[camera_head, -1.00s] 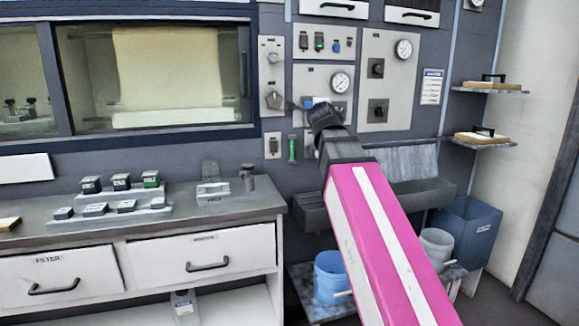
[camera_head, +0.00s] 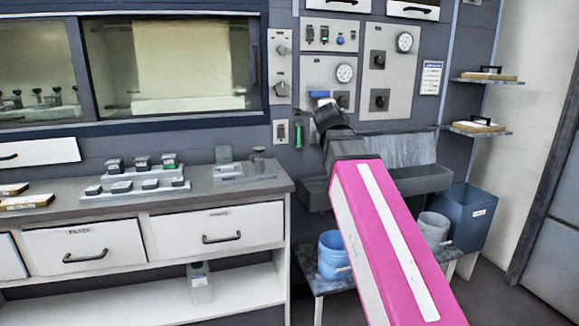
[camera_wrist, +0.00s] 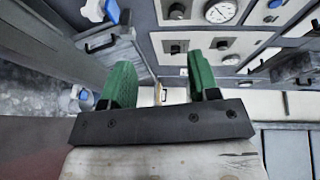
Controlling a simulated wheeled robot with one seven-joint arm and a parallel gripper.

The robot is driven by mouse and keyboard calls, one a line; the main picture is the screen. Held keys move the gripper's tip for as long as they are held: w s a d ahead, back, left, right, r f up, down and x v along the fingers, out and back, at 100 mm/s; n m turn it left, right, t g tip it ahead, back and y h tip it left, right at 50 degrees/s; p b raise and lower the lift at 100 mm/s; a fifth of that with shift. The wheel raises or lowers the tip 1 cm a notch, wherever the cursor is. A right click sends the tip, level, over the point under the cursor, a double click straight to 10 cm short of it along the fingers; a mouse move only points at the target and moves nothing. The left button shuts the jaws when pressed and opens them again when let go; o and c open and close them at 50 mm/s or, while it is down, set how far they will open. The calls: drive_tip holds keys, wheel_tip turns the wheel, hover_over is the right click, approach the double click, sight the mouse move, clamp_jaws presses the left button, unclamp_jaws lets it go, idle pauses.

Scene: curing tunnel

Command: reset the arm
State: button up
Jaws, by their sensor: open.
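My gripper shows in the wrist view (camera_wrist: 160,72) as two green fingers on a dark bar. They are spread apart with nothing held between them. In the head view my pink and white arm reaches up from the lower right toward the wall panels. Its dark wrist end (camera_head: 332,122) appears in front of the lower gauge panel. The fingers cannot be made out there. In the wrist view a gauge (camera_wrist: 221,11) and dark knobs lie beyond the fingers.
A bench with drawers (camera_head: 222,237) stands at the left, with small block-shaped items (camera_head: 142,163) on it. A trough (camera_head: 424,182) runs behind my arm. A blue bucket (camera_head: 331,258), a grey bucket (camera_head: 434,229) and a blue bin (camera_head: 473,216) stand near my arm.

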drive_tip(key=s+d+f+n+g, duration=0.15)
drive_tip(key=f+n+g, duration=0.25)
drive_tip(key=f, duration=1.1)
drive_tip(key=s+d+f+n+g, duration=0.1)
drive_tip(key=d+f+n+g, duration=0.25)
drive_tip(key=f, duration=1.25)
drive_tip(key=s+f+n+g+y, duration=0.1)
drive_tip(key=s+f+n+g, duration=0.3)
drive_tip(key=s+f, duration=0.4)
drive_tip(key=s+d+f+n+g+y, duration=0.1)
drive_tip(key=s+f+n+g, duration=0.4)
drive_tip(key=f, duration=1.2)
drive_tip(key=s+n, duration=0.2)
drive_tip(key=s, duration=0.2)
drive_tip(key=shift+s+f, duration=0.25)
drive_tip(key=shift+f, duration=0.1)
